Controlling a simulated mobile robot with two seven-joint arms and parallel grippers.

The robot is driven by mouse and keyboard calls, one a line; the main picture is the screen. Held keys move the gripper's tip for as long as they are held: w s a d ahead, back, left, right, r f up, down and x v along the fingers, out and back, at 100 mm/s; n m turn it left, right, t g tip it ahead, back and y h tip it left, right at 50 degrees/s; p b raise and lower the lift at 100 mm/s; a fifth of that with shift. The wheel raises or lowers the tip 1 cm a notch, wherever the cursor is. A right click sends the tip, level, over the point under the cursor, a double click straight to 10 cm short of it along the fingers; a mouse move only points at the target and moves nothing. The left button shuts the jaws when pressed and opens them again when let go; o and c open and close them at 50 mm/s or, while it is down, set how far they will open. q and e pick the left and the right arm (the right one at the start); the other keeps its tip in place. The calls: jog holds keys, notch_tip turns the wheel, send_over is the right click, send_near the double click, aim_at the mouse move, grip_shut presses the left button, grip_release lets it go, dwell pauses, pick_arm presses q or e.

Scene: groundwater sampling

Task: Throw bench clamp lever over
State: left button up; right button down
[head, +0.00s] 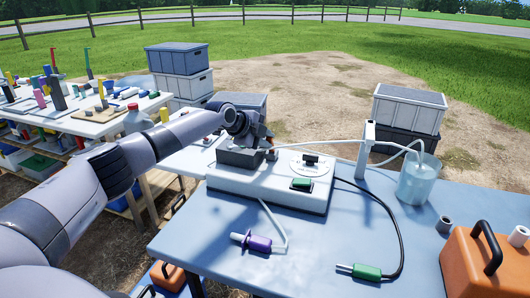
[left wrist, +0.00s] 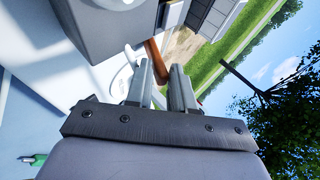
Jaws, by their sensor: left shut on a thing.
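A white bench unit (head: 235,183) stands on the blue-topped table, with a dark grey clamp block (head: 240,157) at its back left. My left gripper (head: 262,143) is at that block, coming in from the left. In the left wrist view, an orange-brown lever (left wrist: 155,62) shows between the tips of my left gripper (left wrist: 160,85). The gripper is shut on it. The dark block (left wrist: 95,25) is beside the fingers there. Much of the lever is hidden by the gripper in the head view. My right gripper is not in view.
The blue table (head: 310,255) holds a purple-handled connector (head: 257,242), a green connector (head: 366,271), a clear beaker (head: 417,180) with tubing, and an orange case (head: 480,265). Stacked crates (head: 408,108) stand behind. Another crowded table (head: 90,122) is at the left.

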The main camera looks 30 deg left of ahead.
pick_arm(q)
jog(key=shift+w+a+r, duration=0.1)
jog(key=shift+w+r, duration=0.1)
jog(key=shift+r, duration=0.15)
jog(key=shift+o, duration=0.4)
jog(key=shift+w+a+r+b, duration=0.15)
jog(key=shift+w+r+b, duration=0.05)
jog(key=shift+w+b, duration=0.2)
jog(key=shift+w+r+g+b, duration=0.2)
jog(key=shift+w+g+b, duration=0.1)
jog(key=shift+w+a+b, duration=0.15)
jog(key=shift+w+b, duration=0.2)
jog(key=shift+b, duration=0.2)
jog(key=shift+w+r+g+b, duration=0.1)
jog(key=shift+r+g+b, duration=0.05)
jog(key=shift+g+b, duration=0.35)
